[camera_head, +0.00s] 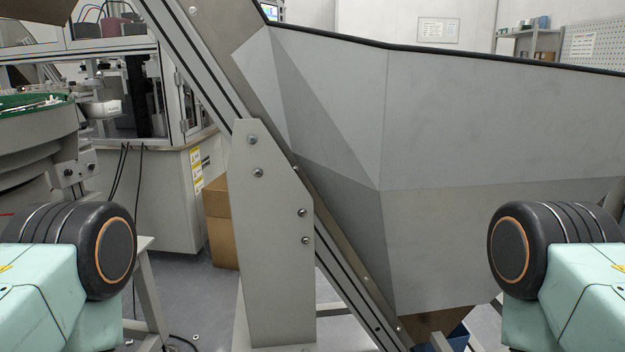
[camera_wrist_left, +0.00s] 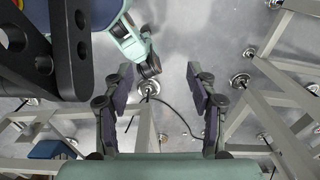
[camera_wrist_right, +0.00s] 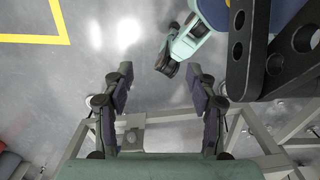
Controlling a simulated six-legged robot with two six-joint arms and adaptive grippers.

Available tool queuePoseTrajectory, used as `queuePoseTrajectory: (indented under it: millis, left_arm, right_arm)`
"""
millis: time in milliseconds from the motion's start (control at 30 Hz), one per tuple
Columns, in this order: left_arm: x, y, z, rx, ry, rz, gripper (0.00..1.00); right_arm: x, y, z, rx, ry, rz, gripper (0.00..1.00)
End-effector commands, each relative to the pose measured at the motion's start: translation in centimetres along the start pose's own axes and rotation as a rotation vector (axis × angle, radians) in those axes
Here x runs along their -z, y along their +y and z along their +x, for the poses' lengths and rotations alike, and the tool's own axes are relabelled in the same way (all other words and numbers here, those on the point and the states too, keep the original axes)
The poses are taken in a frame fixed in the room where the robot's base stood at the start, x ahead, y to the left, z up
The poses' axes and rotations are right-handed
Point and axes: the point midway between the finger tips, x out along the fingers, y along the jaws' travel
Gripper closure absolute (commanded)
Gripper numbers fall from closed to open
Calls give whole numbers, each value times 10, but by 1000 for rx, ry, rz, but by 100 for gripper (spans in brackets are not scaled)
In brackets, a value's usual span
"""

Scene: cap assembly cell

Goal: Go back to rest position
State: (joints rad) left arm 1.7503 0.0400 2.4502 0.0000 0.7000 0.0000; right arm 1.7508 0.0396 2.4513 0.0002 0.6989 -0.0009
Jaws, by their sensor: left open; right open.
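My left gripper (camera_wrist_left: 158,85) is open and empty in the left wrist view, its two dark pads apart above the grey floor. My right gripper (camera_wrist_right: 160,88) is open and empty in the right wrist view, also over the floor and a metal frame. In the head view both grippers are out of sight. Only mint-green and black parts of my own arms show at the lower left and lower right. No object is between either pair of fingers.
A large grey sheet-metal hopper (camera_head: 450,130) on a slanted aluminium frame fills the head view's middle and right. A round feeder with a green rim (camera_head: 30,102) stands left. A cardboard box (camera_head: 220,225) sits behind. Metal frame legs (camera_wrist_left: 270,85) stand close to the left gripper.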

Motion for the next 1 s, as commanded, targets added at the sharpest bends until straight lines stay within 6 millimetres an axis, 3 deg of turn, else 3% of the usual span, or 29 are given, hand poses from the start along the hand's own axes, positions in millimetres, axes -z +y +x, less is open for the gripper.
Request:
queuePoseTrajectory:
  millis: [33,200,400,700,933,1000]
  left_arm:
    - [0,0,-16,0,0,0,42]
    - [0,0,-51,0,0,0,42]
    - [0,1,-82,0,0,0,42]
    - [0,1,-91,0,0,0,43]
    - [0,1,-90,0,0,0,62]
    - [0,1,-90,0,0,0,62]
  right_arm:
    - [0,0,-16,0,1,1,42]
    - [0,0,-51,0,1,1,42]
    - [0,-1,-82,0,1,1,42]
    - [0,-1,-90,0,1,1,43]
    - [0,-1,-90,0,1,1,62]
    - [0,-1,-90,0,1,1,62]
